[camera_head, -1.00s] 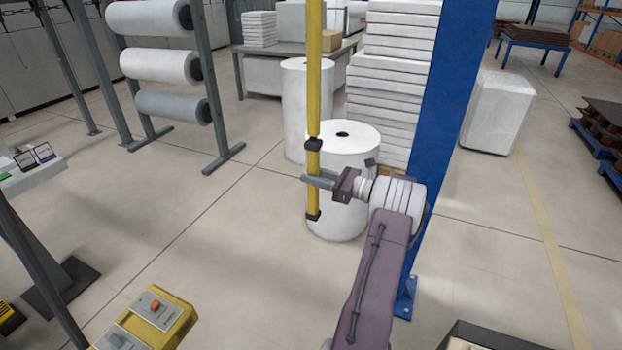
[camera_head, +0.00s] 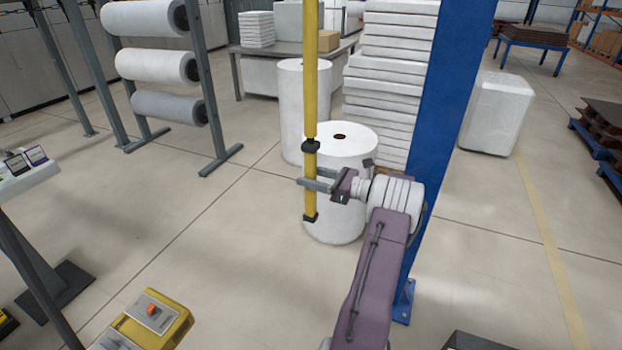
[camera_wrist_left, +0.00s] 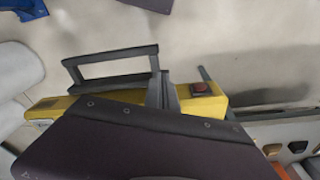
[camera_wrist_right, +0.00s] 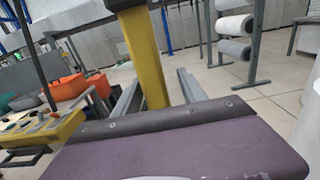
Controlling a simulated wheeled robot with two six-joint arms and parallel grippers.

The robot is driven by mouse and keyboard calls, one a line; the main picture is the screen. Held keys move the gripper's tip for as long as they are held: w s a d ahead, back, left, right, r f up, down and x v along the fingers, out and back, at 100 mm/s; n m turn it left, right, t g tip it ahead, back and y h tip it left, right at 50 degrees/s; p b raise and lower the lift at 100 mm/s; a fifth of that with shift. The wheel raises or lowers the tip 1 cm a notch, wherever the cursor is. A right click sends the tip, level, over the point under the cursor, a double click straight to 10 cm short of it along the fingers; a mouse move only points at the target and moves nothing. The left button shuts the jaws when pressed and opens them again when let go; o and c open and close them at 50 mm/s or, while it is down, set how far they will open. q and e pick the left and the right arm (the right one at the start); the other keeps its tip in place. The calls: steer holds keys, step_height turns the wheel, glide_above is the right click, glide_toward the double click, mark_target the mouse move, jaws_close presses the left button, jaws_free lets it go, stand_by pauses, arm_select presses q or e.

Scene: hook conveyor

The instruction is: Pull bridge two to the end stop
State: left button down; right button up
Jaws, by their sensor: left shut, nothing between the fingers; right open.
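A yellow upright pole (camera_head: 310,100) with black collars hangs from above, its lower end in front of a white roll. I cannot read a bridge number on it. My right gripper (camera_head: 316,183) is open at the pole's lower part, between the two collars. In the right wrist view the pole (camera_wrist_right: 146,65) stands between the spread fingers (camera_wrist_right: 158,80). My left gripper shows only in the left wrist view (camera_wrist_left: 162,82), shut and empty, above a yellow box (camera_wrist_left: 70,105) with a red button. The end stop is not seen.
A blue column (camera_head: 440,130) stands close right of my right arm. White rolls (camera_head: 340,215) and stacked white slabs (camera_head: 385,110) stand behind the pole. A yellow control box (camera_head: 150,318) is at the lower left. The floor left of the pole is clear.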

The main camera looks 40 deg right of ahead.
steer(key=shift+s, duration=0.15)
steer(key=b+v, duration=0.2)
steer(key=v, duration=0.6)
steer(key=shift+s+d, duration=0.2)
steer(key=shift+s, duration=0.15)
